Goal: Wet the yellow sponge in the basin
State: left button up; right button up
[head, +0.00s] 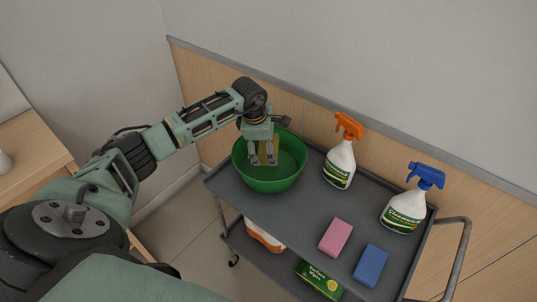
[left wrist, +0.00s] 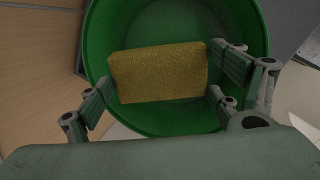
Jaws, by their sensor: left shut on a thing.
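The green basin (head: 270,182) stands at the left end of the cart's top shelf. My left gripper (head: 263,160) reaches down into its opening from above. It is shut on the yellow sponge (left wrist: 158,73), which shows between its fingers in the left wrist view. The sponge lies across the basin's (left wrist: 150,127) opening in that view, with green wall around it. In the head view the sponge is mostly hidden by the fingers. I cannot tell whether it touches the basin floor, and no water can be made out. My right gripper is not in view.
On the grey cart (head: 290,205), a pink sponge (head: 336,237) and a blue sponge (head: 370,265) lie at the front. An orange-topped spray bottle (head: 340,164) and a blue-topped one (head: 404,211) stand behind. A green box (head: 320,281) is on the lower shelf.

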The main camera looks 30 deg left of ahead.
pick_arm(q)
jog(key=shift+r+p, duration=1.45)
jog(key=shift+r, duration=1.55)
notch_tip(320, 180, up, 4)
jog(key=shift+p, duration=0.95)
